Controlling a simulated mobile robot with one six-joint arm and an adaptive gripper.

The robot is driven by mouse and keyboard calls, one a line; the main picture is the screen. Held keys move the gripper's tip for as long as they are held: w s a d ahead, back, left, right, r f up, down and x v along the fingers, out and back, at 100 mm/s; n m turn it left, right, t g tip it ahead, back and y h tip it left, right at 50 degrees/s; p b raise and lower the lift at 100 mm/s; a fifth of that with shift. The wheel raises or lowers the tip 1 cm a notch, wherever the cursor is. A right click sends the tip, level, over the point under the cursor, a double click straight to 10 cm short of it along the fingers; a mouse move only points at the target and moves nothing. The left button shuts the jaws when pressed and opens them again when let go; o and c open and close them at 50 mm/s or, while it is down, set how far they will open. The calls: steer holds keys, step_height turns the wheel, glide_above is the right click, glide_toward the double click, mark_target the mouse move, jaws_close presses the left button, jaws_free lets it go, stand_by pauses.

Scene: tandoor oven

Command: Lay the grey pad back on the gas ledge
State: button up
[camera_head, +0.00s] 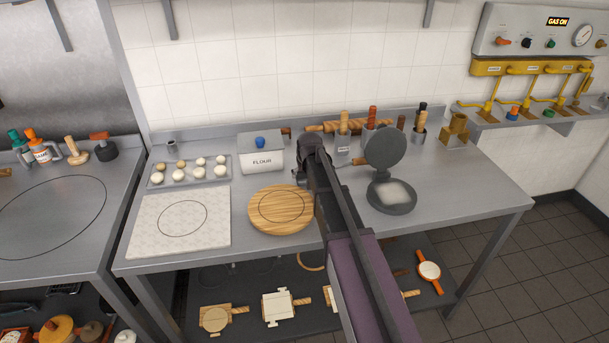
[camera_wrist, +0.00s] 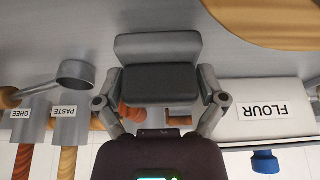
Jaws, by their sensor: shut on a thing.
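My gripper (camera_wrist: 160,95) is shut on a grey pad (camera_wrist: 158,45), a blocky piece with a lighter far part and a darker near part between the two fingers. In the head view my gripper (camera_head: 314,150) is above the steel table, beside the flour box, and my arm hides the pad there. The gas ledge (camera_head: 575,127) is a grey shelf on the wall at the right, under yellow pipes.
The steel table (camera_head: 478,190) holds a flour box (camera_head: 262,157), a round wooden board (camera_head: 280,210), an open hinged press (camera_head: 391,195) and containers of handled tools at the back. A brass fitting (camera_head: 456,130) stands near the ledge. The table's right part is clear.

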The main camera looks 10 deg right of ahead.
steer(key=shift+r+p, duration=4.3)
steer(key=shift+r, duration=0.25)
steer(key=shift+s, duration=0.15)
